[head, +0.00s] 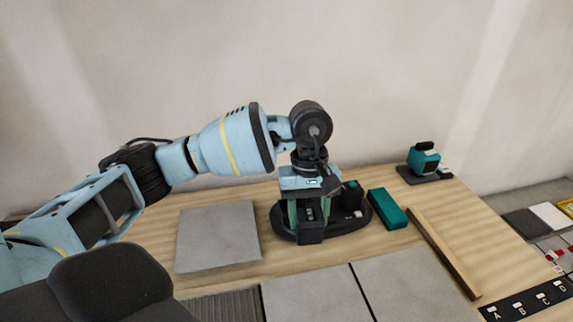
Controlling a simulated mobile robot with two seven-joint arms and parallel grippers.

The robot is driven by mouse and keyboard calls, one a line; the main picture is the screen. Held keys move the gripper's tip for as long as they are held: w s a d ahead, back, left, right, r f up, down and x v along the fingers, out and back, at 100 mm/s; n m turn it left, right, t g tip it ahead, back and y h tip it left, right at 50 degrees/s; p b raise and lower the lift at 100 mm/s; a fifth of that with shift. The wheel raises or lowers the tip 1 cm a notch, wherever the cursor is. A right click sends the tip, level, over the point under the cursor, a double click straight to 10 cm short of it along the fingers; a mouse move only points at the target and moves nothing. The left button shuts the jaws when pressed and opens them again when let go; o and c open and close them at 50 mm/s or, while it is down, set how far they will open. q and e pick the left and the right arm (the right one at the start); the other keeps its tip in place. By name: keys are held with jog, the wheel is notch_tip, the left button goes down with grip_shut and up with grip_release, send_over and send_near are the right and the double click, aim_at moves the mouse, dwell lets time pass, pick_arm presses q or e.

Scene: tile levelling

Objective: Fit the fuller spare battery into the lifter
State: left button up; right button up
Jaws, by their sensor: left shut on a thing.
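My left gripper (309,209) points down over a black oval stand (284,228) on the wooden table. It is shut on a dark battery (310,214) with small light marks, still at the stand; I cannot tell whether it is seated or slightly raised. A second dark block with a teal top, seemingly another battery (353,193), is at the stand's right side. A teal and black device with a handle, seemingly the lifter (424,161), rests on a dark pad at the back right. The charge marks are too small to read. My right gripper is not in view.
A teal block (387,209) lies right of the stand. A grey tile (217,236) lies to its left, with more grey tiles (412,284) in front. A wooden strip (443,252) runs along the right. A lettered black strip (530,299) is at the lower right.

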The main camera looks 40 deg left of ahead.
pick_arm(q)
jog(key=w+a+r+n+t+p, duration=0.1)
jog(key=w+a+n, duration=0.2)
jog(key=n, duration=0.6)
jog(key=w+a+r+n+t+p, duration=0.1)
jog(key=w+a+n, duration=0.3)
jog(key=a+n, duration=0.4)
jog(key=shift+r+n+t+p, duration=0.15)
jog(key=shift+n+t+p, duration=0.55)
jog(key=shift+n, duration=0.5)
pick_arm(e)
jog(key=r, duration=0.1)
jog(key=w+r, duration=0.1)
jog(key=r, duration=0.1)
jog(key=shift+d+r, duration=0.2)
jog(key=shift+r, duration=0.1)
pick_arm(q)
jog(key=shift+d, duration=0.1)
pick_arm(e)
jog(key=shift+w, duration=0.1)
